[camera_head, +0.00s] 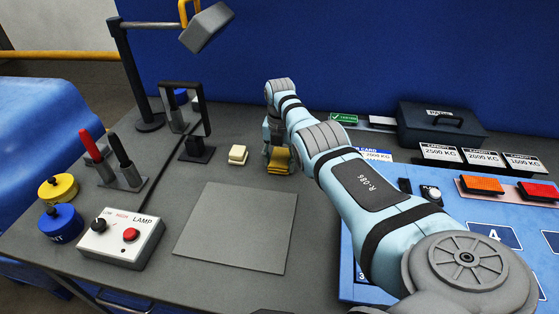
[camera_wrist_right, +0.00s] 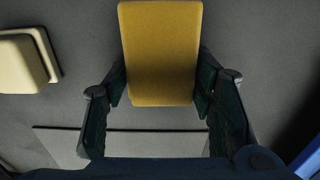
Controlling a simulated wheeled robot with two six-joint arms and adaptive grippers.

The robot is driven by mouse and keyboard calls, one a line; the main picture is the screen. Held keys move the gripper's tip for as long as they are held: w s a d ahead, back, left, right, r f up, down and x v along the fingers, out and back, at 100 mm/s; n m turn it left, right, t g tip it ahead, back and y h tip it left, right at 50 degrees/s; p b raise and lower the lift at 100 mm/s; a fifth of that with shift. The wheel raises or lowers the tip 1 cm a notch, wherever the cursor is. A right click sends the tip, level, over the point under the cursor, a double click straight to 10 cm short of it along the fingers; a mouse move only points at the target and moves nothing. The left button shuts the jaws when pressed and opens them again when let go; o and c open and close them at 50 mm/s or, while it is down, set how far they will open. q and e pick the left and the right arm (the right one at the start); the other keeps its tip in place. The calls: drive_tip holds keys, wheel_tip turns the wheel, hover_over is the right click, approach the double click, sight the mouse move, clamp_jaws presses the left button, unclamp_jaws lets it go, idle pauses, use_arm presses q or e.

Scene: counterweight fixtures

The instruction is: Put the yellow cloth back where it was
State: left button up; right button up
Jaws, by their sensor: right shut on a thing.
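The yellow cloth (camera_head: 279,162) is a small folded pad near the back middle of the grey table. My right gripper (camera_head: 278,148) reaches down over it and is shut on it. In the right wrist view the cloth (camera_wrist_right: 160,50) sits between the two fingers of my right gripper (camera_wrist_right: 161,85), one on each side. I cannot tell whether the cloth touches the table. My left gripper is not in view.
A cream block (camera_head: 238,154) stands just left of the cloth. A flat grey plate (camera_head: 237,227) lies in front. A lamp switch box (camera_head: 121,241), yellow and blue round weights, and a black frame (camera_head: 207,112) stand left. A dark case (camera_head: 440,124) is back right, behind a blue panel.

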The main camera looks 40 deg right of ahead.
sight(279, 160)
drive_tip(key=o, duration=1.3)
drive_tip(key=shift+w+f, duration=0.1)
drive_tip(key=shift+r+p, duration=0.35)
drive_tip(key=shift+r, duration=0.05)
wheel_tip(279, 160, up, 12)
drive_tip(key=shift+f+p, duration=0.2)
drive_tip(key=shift+p, duration=0.95)
